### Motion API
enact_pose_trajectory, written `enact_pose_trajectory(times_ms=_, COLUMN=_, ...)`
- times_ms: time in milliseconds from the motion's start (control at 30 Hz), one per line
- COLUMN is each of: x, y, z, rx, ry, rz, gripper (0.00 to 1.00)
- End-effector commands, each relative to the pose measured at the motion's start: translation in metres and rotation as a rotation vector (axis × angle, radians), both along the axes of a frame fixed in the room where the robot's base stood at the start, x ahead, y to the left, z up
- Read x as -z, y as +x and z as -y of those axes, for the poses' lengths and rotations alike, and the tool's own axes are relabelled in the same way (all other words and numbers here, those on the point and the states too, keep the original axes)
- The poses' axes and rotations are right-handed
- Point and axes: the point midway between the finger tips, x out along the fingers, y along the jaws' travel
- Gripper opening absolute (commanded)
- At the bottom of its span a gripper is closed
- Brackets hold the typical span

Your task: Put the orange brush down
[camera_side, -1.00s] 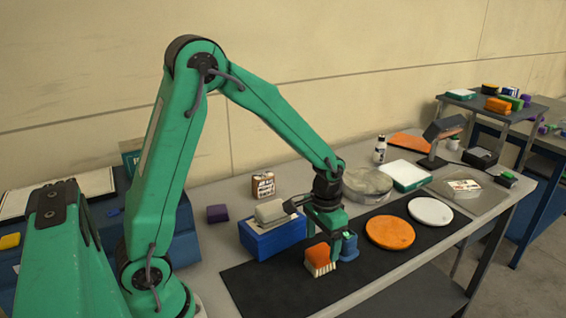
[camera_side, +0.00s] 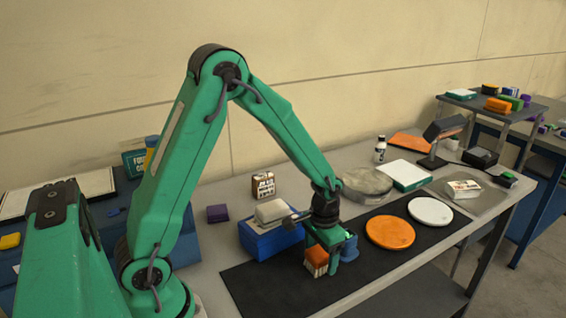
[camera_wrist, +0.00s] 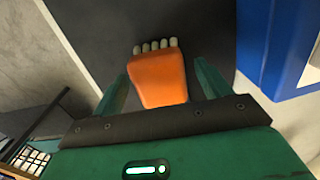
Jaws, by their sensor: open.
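The orange brush (camera_side: 317,257) rests on the black mat (camera_side: 268,286), with its pale bristles toward the front. In the wrist view the brush (camera_wrist: 158,80) lies between the two fingers of my gripper (camera_wrist: 160,88), with a gap on each side. In the side view my gripper (camera_side: 330,258) is low over the mat, right at the brush, and hides part of it. The jaws are open.
A blue box (camera_side: 270,240) with a grey block (camera_side: 272,210) on it stands just behind the brush. An orange disc (camera_side: 390,232) and a white disc (camera_side: 430,211) lie farther right. The mat's left part is clear.

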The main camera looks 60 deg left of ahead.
Motion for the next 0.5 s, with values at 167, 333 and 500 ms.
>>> enact_pose_trajectory(times_ms=167, x=-0.0002, y=0.0001, z=0.0000, rx=0.000, ry=0.000, rz=0.000, gripper=0.47)
enact_pose_trajectory(times_ms=333, x=-0.0003, y=0.0001, z=0.0000, rx=0.000, ry=0.000, rz=0.001, gripper=0.24)
enact_pose_trajectory(times_ms=500, x=-0.0004, y=0.0002, z=0.0000, rx=0.000, ry=0.000, rz=0.001, gripper=0.24)
